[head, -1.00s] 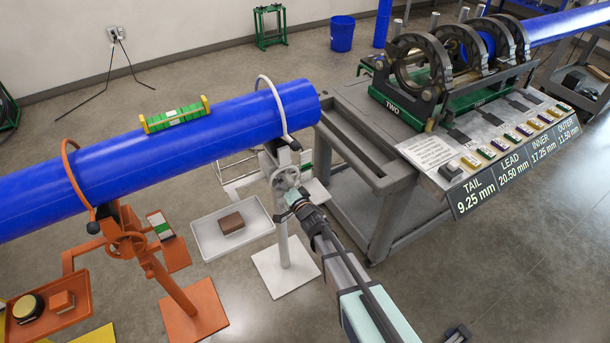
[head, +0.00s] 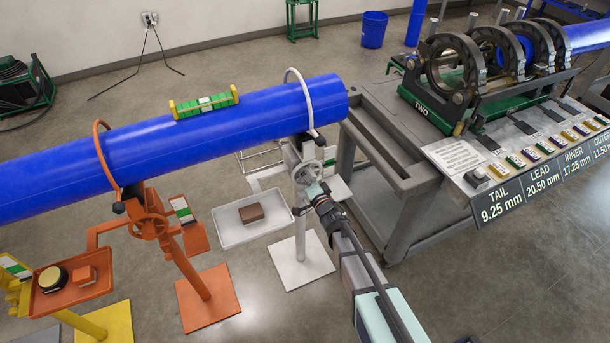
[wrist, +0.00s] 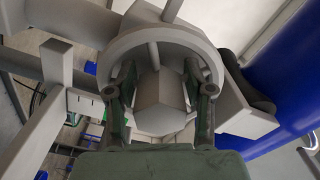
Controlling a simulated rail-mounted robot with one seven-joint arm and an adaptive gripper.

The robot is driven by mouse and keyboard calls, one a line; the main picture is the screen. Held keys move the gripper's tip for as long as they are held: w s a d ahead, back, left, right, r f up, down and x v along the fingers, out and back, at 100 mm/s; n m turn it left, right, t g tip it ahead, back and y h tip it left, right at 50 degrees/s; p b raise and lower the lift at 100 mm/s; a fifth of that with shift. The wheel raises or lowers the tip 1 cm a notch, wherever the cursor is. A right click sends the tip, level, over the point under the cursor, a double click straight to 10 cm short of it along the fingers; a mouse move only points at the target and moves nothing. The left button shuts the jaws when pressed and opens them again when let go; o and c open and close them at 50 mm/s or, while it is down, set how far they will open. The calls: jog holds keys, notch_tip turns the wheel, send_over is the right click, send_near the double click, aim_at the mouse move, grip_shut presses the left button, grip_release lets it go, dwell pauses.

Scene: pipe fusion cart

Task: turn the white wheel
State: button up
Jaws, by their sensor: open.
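The white wheel (head: 306,173) is on the white pipe stand (head: 301,225), below the right end of the blue pipe. My gripper (head: 314,186) is at the wheel's front. In the wrist view, the wheel's rim (wrist: 160,38) arcs over a blocky hub (wrist: 160,100). My gripper (wrist: 160,82) is open, with one finger on each side of the hub and the fingertips within the rim's outline. I cannot tell whether the fingers touch the rim or spokes. My gripper partly hides the wheel in the head view.
The blue pipe (head: 230,120) lies across the stands, with a green level (head: 205,103) on top. A white tray (head: 228,234) with a brown block is left of the white stand. An orange stand (head: 200,275) is further left. The grey fusion cart (head: 400,215) stands close on the right.

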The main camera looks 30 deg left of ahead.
jog(key=v, duration=1.2)
